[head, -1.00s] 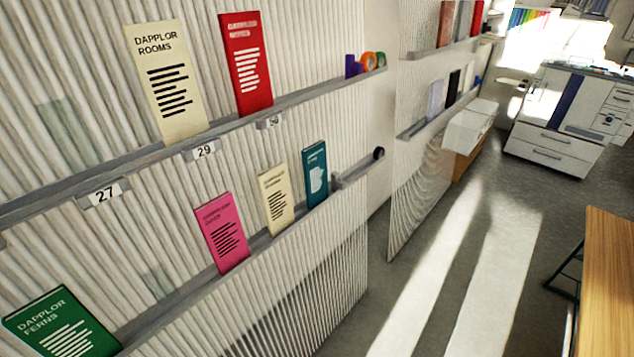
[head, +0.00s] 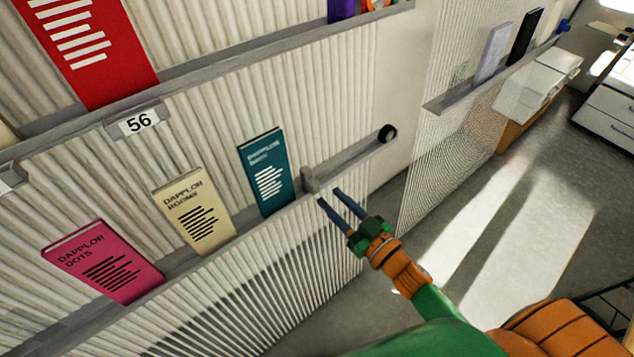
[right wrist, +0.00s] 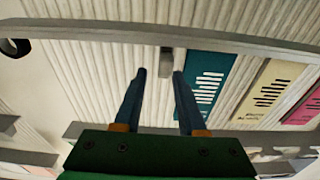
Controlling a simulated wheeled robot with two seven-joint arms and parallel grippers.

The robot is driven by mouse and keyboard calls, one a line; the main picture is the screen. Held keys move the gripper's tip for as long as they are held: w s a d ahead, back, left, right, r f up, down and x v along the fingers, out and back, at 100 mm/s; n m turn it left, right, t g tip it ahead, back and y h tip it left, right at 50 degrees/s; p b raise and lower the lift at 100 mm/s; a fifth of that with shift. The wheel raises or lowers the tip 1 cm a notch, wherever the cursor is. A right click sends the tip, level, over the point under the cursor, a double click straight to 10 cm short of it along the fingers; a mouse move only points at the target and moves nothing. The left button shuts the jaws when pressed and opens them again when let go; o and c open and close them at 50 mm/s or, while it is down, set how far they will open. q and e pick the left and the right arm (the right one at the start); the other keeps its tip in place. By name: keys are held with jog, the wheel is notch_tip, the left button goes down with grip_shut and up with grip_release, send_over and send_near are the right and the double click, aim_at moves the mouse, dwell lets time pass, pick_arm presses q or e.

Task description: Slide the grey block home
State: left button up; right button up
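The grey block (head: 309,181) stands on the lower ledge (head: 350,161), just right of the teal booklet (head: 266,172). In the right wrist view the grey block (right wrist: 167,60) shows ahead of the gap between my fingers, beside the teal booklet (right wrist: 207,80). My right gripper (head: 332,195) is open, its two dark blue fingers apart and pointing at the ledge near the block. The right wrist view shows the gripper (right wrist: 158,72) with nothing between its fingers. I cannot tell whether a fingertip touches the block. My left gripper is not in view.
A cream booklet (head: 196,211) and a pink booklet (head: 103,261) stand further left on the same ledge. A black round piece (head: 387,133) sits at the ledge's right end. The ledge between it and the block is bare. An upper ledge carries a red booklet (head: 90,45).

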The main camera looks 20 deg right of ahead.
aim_at(316, 190)
jog(key=x, duration=0.2)
jog(key=a+x, duration=0.1)
jog(key=x, duration=0.2)
jog(key=shift+w+a+r, duration=0.1)
jog(key=shift+a+r, duration=0.1)
jog(key=shift+r, duration=0.05)
jog(key=shift+w+d+f, duration=0.1)
jog(key=shift+w+f, duration=0.05)
jog(key=shift+w, duration=0.15)
jog(key=shift+s, duration=0.1)
grip_shut()
dwell(0.7)
